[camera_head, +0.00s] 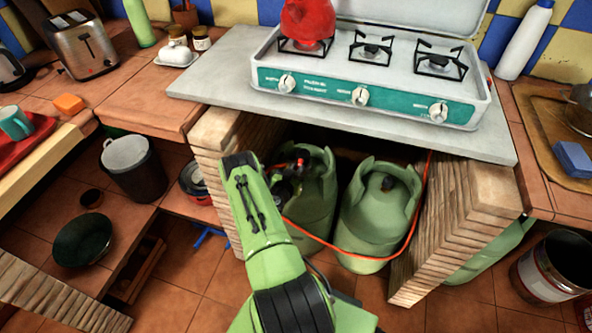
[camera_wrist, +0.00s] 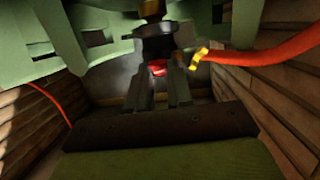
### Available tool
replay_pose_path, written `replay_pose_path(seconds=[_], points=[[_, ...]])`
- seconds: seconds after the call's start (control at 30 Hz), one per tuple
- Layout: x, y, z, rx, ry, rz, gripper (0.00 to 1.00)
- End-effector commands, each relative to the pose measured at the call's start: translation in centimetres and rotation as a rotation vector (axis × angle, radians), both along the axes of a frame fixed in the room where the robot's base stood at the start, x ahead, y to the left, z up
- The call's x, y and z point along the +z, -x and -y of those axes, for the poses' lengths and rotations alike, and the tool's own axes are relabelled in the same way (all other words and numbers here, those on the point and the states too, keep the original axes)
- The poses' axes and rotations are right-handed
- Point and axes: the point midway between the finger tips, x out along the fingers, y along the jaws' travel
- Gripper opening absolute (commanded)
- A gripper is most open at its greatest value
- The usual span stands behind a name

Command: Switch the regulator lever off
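The regulator (camera_wrist: 153,45) is a dark round fitting on top of the left green gas cylinder (camera_head: 308,205), under the counter. Its red lever (camera_wrist: 157,68) shows in the wrist view as a small red piece below the fitting. My gripper (camera_wrist: 158,78) points up at it, with one finger on each side of the lever and a gap between them. Whether a finger touches the lever is too dark to tell. In the head view my gripper (camera_head: 287,180) is at the cylinder's top left, partly hidden by my green arm.
An orange hose (camera_wrist: 275,50) leaves the regulator by a yellow clamp (camera_wrist: 199,58). A second green cylinder (camera_head: 378,215) stands at right.

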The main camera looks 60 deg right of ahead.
Motion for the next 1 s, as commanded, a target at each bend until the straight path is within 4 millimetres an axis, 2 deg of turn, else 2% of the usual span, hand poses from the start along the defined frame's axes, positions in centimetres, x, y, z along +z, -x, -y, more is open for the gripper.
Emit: replay_pose_path(seconds=[0.03,0.07,0.33,0.43,0.67,0.9,1.0], points=[[-0.1,0.0,-0.1,0.000,-0.003,0.002,0.27],[-0.1,0.0,-0.1,0.000,-0.003,0.002,0.32],[0.0,0.0,-0.1,0.001,-0.002,0.001,0.32],[0.2,0.0,-1.0,0.002,-0.006,-0.002,0.32],[2.1,0.3,-6.1,0.015,-0.004,-0.012,0.32],[3.7,1.0,-12.2,0.010,-0.003,-0.008,0.32],[4.1,1.2,-13.9,0.006,-0.003,-0.004,0.32]])
